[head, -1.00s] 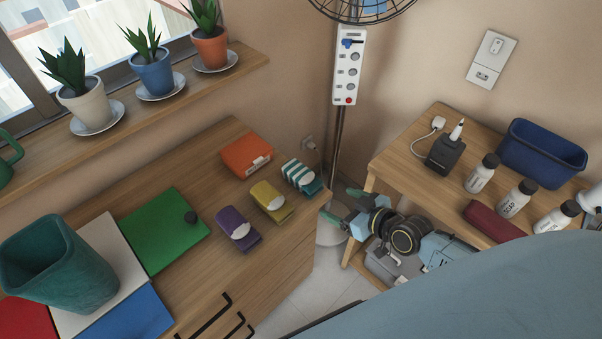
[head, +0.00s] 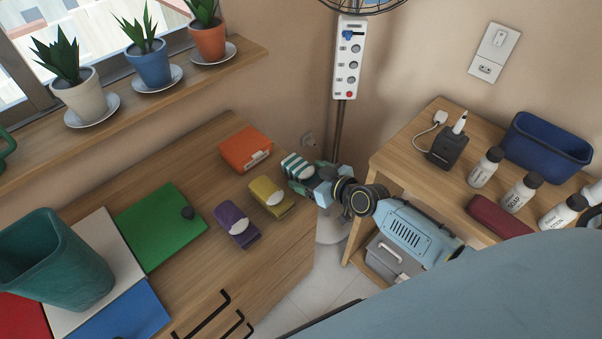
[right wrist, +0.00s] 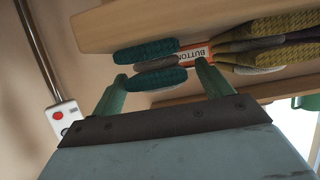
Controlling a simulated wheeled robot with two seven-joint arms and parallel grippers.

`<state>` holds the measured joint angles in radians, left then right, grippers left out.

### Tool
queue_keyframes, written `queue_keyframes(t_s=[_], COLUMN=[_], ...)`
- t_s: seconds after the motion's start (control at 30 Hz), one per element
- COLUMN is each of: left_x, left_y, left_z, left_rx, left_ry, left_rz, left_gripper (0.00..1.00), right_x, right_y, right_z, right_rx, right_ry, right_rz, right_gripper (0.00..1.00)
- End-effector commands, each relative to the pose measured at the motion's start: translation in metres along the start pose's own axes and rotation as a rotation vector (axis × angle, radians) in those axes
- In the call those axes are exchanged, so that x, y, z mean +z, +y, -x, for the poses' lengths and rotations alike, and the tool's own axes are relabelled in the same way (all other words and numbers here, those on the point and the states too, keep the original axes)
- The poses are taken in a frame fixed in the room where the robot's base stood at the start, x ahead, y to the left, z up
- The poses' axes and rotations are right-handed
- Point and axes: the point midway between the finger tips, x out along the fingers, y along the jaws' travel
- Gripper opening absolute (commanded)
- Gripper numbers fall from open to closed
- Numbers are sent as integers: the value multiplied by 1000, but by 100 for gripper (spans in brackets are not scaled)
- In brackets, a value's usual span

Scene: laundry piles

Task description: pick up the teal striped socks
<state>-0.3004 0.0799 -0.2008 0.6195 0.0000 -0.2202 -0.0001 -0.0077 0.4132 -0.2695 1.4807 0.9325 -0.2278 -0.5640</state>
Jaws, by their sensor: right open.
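The teal striped socks (head: 297,165), folded in a teal and white bundle, lie at the right edge of the wooden dresser top (head: 190,235). My right gripper (head: 310,183) is at that edge, with its fingers by the socks and partly covering them. In the right wrist view the jaws (right wrist: 161,70) are open, and the teal ends of the socks (right wrist: 150,50) show between and just beyond the green fingertips. I cannot tell whether the fingers touch them. My left gripper is not in view.
Yellow socks (head: 270,198) and purple socks (head: 236,226) lie nearby, with an orange box (head: 246,149) behind. A fan pole with a power strip (head: 348,65) stands close to the right arm. A side table (head: 405,150) is at the right.

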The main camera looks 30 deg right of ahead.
Motion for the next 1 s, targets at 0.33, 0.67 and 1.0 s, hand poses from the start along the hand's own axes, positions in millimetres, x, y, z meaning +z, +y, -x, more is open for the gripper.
queue_keyframes(t_s=[0.33,0.67,1.0], left_x=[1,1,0], left_y=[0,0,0], left_z=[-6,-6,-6], left_rx=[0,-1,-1], left_ry=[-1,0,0], left_rz=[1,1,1], left_gripper=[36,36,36], right_x=[0,0,0], right_y=[0,0,0], right_z=[-23,-22,-22], right_rx=[0,1,1], right_ry=[0,0,0], right_rz=[1,1,1], right_gripper=[78,48,30])
